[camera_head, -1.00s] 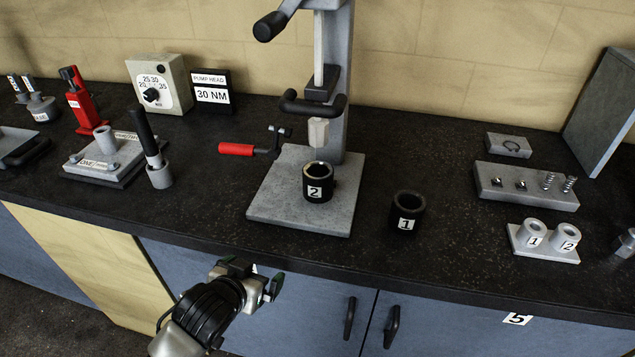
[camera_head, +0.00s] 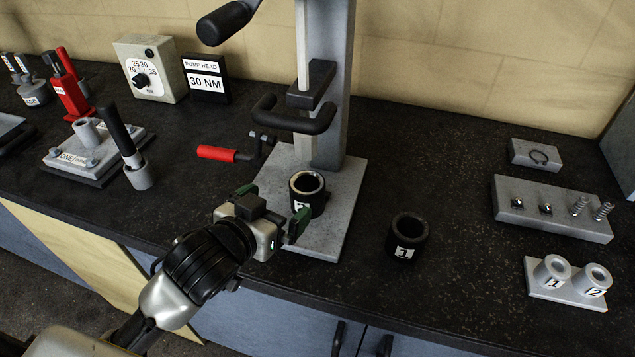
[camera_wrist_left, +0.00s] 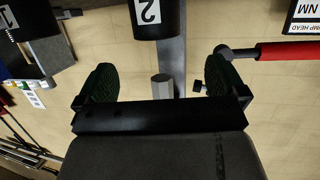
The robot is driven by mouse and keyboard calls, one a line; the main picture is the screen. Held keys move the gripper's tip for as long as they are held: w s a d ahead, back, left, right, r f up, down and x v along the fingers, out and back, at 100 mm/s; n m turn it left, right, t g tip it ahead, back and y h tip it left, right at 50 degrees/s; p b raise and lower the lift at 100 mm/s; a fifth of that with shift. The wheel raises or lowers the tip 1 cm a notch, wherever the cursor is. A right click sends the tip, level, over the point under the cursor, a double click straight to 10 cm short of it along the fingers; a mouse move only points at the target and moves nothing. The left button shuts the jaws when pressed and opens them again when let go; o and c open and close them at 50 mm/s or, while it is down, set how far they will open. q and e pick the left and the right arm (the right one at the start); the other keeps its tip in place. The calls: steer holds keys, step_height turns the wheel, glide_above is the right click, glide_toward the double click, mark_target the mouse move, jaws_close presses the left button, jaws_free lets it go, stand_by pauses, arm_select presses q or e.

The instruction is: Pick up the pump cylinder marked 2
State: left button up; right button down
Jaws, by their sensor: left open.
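The black cylinder marked 2 (camera_head: 312,190) stands upright on the grey base plate (camera_head: 340,205) of the press. My left gripper (camera_head: 272,207) is open and empty, at the front of this cylinder, and partly hides its label in the head view. In the left wrist view the cylinder (camera_wrist_left: 158,24) shows its 2 at the top, beyond and between the two open fingers (camera_wrist_left: 162,84). It appears apart from the fingers. A black cylinder marked 1 (camera_head: 408,236) stands on the bench to the right. My right gripper is not in view.
The press column (camera_head: 333,90) and its black handle (camera_head: 297,117) rise behind the cylinder. A red-handled lever (camera_head: 217,154) lies left of it. Grey cylinders marked 1 and 2 (camera_head: 572,275) stand at the right.

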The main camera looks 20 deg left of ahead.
mark_target(313, 176)
arm_select(q)
steer(key=x, duration=0.4)
steer(key=shift+w+d+p, duration=0.15)
steer(key=shift+p, duration=0.2)
steer(key=p+x, duration=0.1)
steer(key=x, duration=0.3)
steer(key=shift+w+d, duration=0.2)
steer(key=shift+w+f, duration=0.1)
steer(key=shift+w, duration=0.2)
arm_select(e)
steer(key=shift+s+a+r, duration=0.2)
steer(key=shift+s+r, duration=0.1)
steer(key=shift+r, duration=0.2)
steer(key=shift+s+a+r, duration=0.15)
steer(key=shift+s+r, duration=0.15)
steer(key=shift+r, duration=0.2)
arm_select(q)
steer(key=shift+c, duration=0.5)
steer(key=c, duration=1.4)
steer(key=shift+c, duration=0.7)
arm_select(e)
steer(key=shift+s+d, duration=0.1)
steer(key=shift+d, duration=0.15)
arm_select(q)
steer(key=shift+r, duration=0.25)
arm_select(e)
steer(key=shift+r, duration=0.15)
